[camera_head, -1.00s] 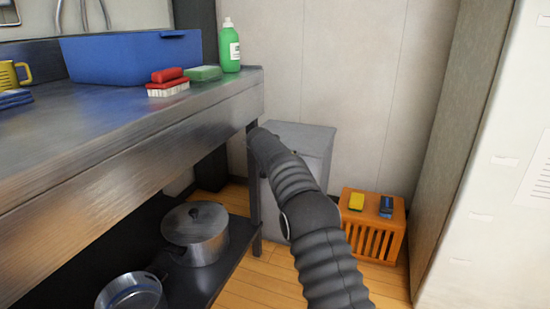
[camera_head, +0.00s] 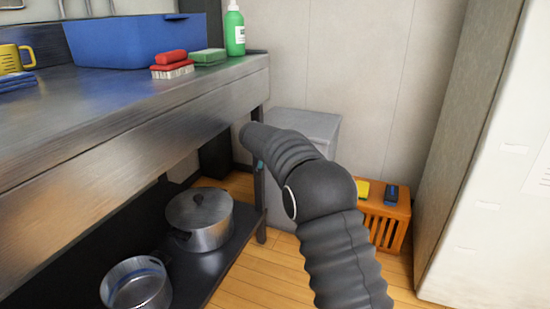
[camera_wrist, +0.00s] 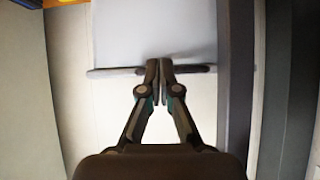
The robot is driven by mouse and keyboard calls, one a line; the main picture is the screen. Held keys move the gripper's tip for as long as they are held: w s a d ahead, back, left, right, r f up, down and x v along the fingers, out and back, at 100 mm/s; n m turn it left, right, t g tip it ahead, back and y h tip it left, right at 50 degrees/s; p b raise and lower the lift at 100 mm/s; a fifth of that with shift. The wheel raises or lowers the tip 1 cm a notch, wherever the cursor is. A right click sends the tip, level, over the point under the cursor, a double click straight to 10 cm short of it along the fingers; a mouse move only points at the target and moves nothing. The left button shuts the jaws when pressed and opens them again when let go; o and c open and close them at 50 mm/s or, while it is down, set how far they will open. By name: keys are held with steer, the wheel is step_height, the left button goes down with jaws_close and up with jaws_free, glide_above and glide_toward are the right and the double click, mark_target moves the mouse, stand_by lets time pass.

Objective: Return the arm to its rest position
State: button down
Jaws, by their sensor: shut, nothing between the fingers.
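My gripper (camera_wrist: 158,75) shows in the wrist view with its two fingertips together and nothing between them. Behind the fingertips is a pale grey bin (camera_wrist: 155,30), seen close up. In the head view my dark ribbed arm rises from the bottom right and bends left towards the table's right end. My gripper is mostly hidden behind the arm there; only a small teal bit shows below its end. The grey bin (camera_head: 305,125) stands behind the arm.
A steel table (camera_head: 110,110) fills the left, holding a blue tub (camera_head: 130,42), red brush (camera_head: 172,65), green sponge (camera_head: 208,56) and green bottle (camera_head: 235,32). Pots (camera_head: 200,222) sit on the lower shelf. An orange crate (camera_head: 385,235) stands behind the arm. Wooden floor (camera_head: 255,275) is clear in front.

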steer(key=s+d+f+n+g, duration=0.1)
steer(key=s+f+n+g, duration=0.25)
steer(key=s+f, duration=0.45)
steer(key=s+d+n+g, duration=0.2)
steer(key=s+d+n, duration=0.15)
steer(key=s, duration=0.35)
steer(key=s+d+r+m+y+p, duration=0.1)
steer(key=s+d+r+p, duration=0.2)
steer(key=s, duration=1.1)
steer(key=s+d+r+m+y+p, duration=0.1)
steer(key=s+d+r+p, duration=0.3)
steer(key=s+d+r, duration=0.5)
steer(key=s+d+r+m+y+p, duration=0.1)
steer(key=s+d+r+p, duration=0.2)
steer(key=s, duration=1.6)
steer(key=d+r, duration=0.3)
steer(key=r, duration=0.3)
steer(key=shift+s+r+p, duration=0.15)
steer(key=shift+r+p, duration=0.2)
steer(key=shift+t, duration=0.25)
